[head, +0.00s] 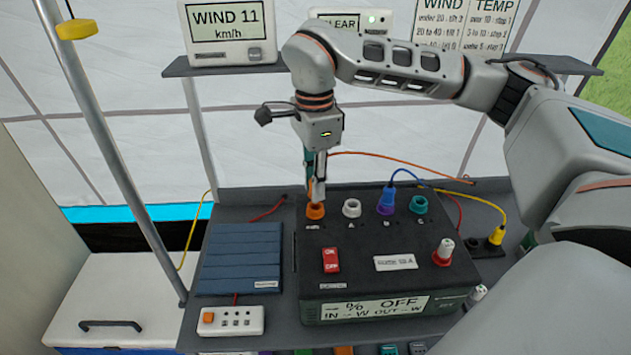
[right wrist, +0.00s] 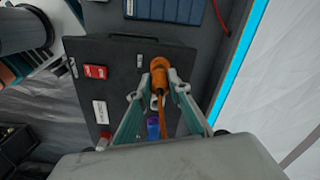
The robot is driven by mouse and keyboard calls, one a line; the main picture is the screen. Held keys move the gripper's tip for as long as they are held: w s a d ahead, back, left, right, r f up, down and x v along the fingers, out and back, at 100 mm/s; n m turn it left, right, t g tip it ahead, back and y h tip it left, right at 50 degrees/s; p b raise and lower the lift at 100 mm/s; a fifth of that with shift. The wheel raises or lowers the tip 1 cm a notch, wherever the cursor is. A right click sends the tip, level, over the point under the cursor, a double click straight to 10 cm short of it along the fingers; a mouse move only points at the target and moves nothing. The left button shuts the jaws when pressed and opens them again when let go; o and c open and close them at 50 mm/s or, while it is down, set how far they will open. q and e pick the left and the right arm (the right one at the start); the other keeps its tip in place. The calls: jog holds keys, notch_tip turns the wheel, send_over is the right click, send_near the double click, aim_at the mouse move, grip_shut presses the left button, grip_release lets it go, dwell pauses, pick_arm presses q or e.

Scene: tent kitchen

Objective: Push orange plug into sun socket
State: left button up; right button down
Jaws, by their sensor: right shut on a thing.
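The black power box (head: 375,235) stands on the dark bench, with a row of coloured round sockets along its top. The orange socket (head: 315,211) is at the left end of that row; its small label is too blurred to read. My right gripper (head: 318,190) points down right over it, shut on the orange plug. In the right wrist view the orange plug (right wrist: 159,70) shows between the fingertips, with its orange cable trailing back. The fingers hide the plug in the head view, and I cannot tell how deep it sits. My left gripper is not in view.
A white socket (head: 351,208), a blue plug (head: 386,203) in its socket and a teal socket (head: 419,205) stand to the right. A blue panel (head: 240,258) lies left of the box. The orange cable (head: 400,161) runs behind. A shelf (head: 230,68) with displays is above.

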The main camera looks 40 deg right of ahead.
jog(key=shift+f, duration=1.45)
dwell(0.5)
jog(key=c, duration=1.8)
grip_release()
notch_tip(320, 180, up, 12)
jog(key=shift+f, duration=0.25)
jog(key=shift+r, duration=0.25)
